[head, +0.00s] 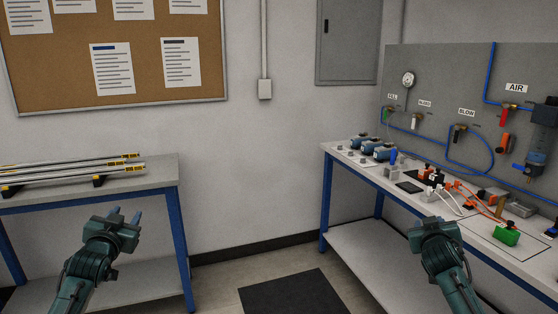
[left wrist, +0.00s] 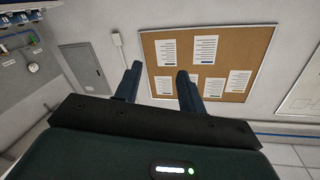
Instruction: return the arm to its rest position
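My left gripper (head: 126,218) is raised in front of the left bench in the head view. Its two blue fingers stand apart with nothing between them. The left wrist view shows the same open fingers (left wrist: 156,86) pointing toward the wall and the cork board. My right gripper (head: 432,226) is in front of the right bench in the head view. Its fingers are hidden behind its body, so I cannot see whether they are apart or hold anything.
The left bench (head: 150,178) carries long metal bars (head: 75,170). The right bench (head: 345,158) carries blue parts (head: 376,150), a green part (head: 507,234), cables and small fittings below an air panel (head: 440,90). A dark mat (head: 290,292) lies on the clear floor between the benches.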

